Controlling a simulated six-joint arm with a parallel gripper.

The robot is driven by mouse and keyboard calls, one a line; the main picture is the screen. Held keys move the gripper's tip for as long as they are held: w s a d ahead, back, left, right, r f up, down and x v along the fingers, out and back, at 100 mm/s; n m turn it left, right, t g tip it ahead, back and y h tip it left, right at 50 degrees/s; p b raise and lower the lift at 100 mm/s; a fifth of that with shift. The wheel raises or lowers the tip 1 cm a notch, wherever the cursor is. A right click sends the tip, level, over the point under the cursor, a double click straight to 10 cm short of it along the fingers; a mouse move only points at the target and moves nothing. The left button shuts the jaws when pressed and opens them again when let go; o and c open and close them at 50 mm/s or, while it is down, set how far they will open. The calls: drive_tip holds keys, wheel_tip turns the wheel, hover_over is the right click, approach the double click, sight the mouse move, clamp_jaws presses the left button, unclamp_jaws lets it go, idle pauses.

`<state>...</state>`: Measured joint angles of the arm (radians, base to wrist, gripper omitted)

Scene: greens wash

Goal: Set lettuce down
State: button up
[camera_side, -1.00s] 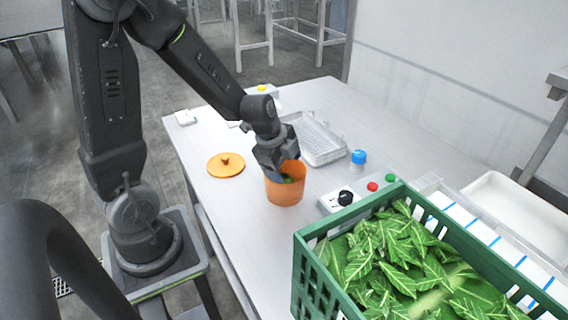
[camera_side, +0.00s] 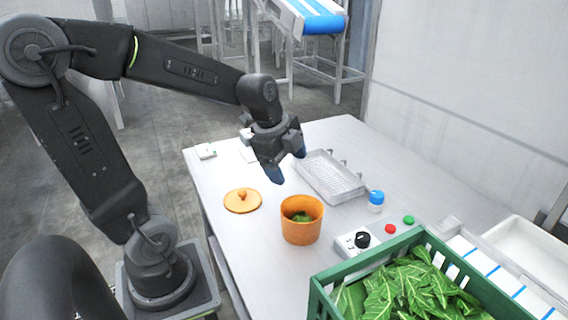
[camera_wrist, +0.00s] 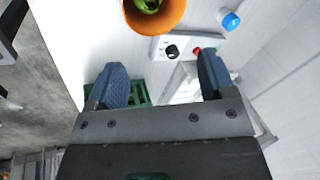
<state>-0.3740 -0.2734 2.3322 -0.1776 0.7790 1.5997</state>
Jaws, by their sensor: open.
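Green lettuce (camera_side: 300,217) lies inside the orange pot (camera_side: 301,234) on the table; it also shows in the wrist view (camera_wrist: 148,4), within the pot (camera_wrist: 163,18) at the top edge. My gripper (camera_side: 288,166) is open, with its blue fingertips apart and nothing between them. It hangs above the table, higher than the pot and behind it in the side view. In the wrist view my gripper (camera_wrist: 160,80) also shows its two blue fingers wide apart. More lettuce leaves (camera_side: 410,287) fill the green crate (camera_side: 335,269) at the lower right.
An orange lid (camera_side: 242,201) lies left of the pot. A clear tray (camera_side: 331,177) lies behind it to the right. A blue-capped jar (camera_side: 376,200) and a control box with a black knob (camera_side: 362,240) stand right of the pot. The table front left is clear.

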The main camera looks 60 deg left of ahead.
drive_tip(key=s+d+r+n+t, duration=0.1)
drive_tip(key=s+d+r+n, duration=0.2)
drive_tip(key=s+d+n, duration=0.6)
drive_tip(key=shift+s+r+n+t, duration=0.3)
drive_tip(key=shift+n+t, duration=0.1)
drive_tip(key=shift+n, duration=1.5)
drive_tip(key=shift+w+d, duration=0.1)
